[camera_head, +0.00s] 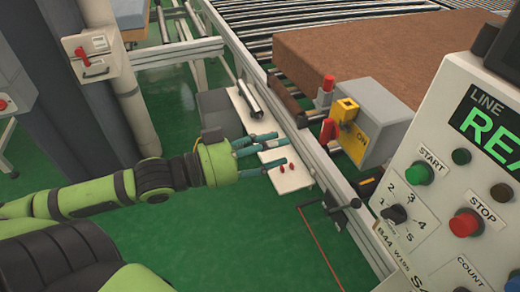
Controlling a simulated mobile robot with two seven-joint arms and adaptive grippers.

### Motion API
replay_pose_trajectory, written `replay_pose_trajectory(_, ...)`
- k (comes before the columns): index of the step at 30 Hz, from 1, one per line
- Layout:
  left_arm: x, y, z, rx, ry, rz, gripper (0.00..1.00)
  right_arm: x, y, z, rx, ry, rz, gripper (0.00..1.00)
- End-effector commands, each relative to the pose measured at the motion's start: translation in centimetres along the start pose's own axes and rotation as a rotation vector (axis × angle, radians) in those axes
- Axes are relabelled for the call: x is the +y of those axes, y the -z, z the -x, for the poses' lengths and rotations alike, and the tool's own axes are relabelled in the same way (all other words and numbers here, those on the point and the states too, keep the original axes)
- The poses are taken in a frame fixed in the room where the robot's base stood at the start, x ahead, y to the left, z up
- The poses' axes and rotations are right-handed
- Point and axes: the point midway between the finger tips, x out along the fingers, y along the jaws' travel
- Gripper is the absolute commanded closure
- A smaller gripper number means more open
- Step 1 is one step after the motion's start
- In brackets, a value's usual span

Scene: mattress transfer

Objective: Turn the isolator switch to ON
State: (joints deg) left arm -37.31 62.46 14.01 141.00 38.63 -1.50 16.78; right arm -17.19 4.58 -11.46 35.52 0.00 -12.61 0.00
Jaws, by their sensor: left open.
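The isolator switch is a grey box (375,112) on the conveyor's side frame, right of centre. Its front has a yellow plate (354,142) marked ON, with a yellow block (345,109) on it. A red handle (327,131) stands out at the plate's left edge; whether it points at ON I cannot tell. My left gripper (266,156) reaches in from the left, its teal fingers spread apart and empty. It is left of and lower in the picture than the red handle, apart from it. My right gripper is not in view.
A control panel (455,175) with START and STOP buttons fills the right side. A brown mattress (345,52) lies on the conveyor behind the switch. A white shelf (290,178) with small red items is beside my fingers. A box with a red lever (82,56) is upper left.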

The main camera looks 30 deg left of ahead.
Motion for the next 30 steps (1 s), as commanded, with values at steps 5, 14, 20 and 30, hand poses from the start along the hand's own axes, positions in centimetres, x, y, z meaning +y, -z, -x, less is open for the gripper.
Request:
replay_pose_trajectory(5,0.0,-0.1,1.3,-0.004,0.0,0.001,0.54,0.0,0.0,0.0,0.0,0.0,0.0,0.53)
replay_pose_trajectory(14,0.1,0.0,2.2,-0.001,-0.003,-0.001,0.54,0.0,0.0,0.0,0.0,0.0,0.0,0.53)
replay_pose_trajectory(20,0.1,0.1,2.3,0.001,-0.004,-0.002,0.54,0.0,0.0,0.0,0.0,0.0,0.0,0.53)
replay_pose_trajectory(30,0.1,0.1,2.3,0.0,-0.003,-0.002,0.54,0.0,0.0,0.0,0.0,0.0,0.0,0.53)
